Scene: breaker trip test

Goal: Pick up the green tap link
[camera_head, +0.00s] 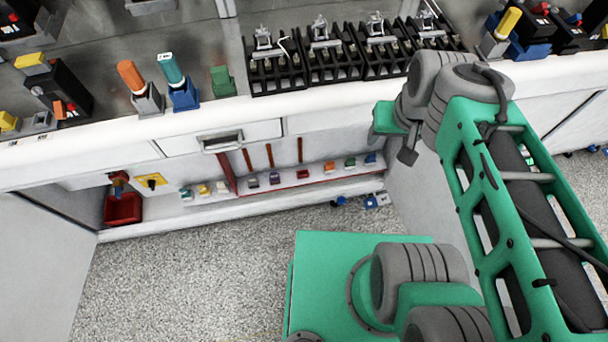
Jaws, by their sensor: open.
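Two green candidates for the tap link show, and I cannot tell for sure which it is. One is a small green piece (350,163) in the row of small coloured pieces on the low shelf under the bench, between an orange and a blue piece. The other is a larger green block (222,81) standing on the bench top, right of a blue holder. A further small greenish piece (187,193) lies at the left of the low shelf. My green and grey arm reaches up at the right, by the bench edge. I cannot make out its gripper or fingertips.
The white bench edge (200,124) overhangs the low shelf (270,192). A blue holder (184,97) with a teal handle and a grey holder (149,101) with an orange handle stand on top. Black racks (335,65) stand behind. A red bin (123,209) sits lower left. Speckled floor (190,275) is clear.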

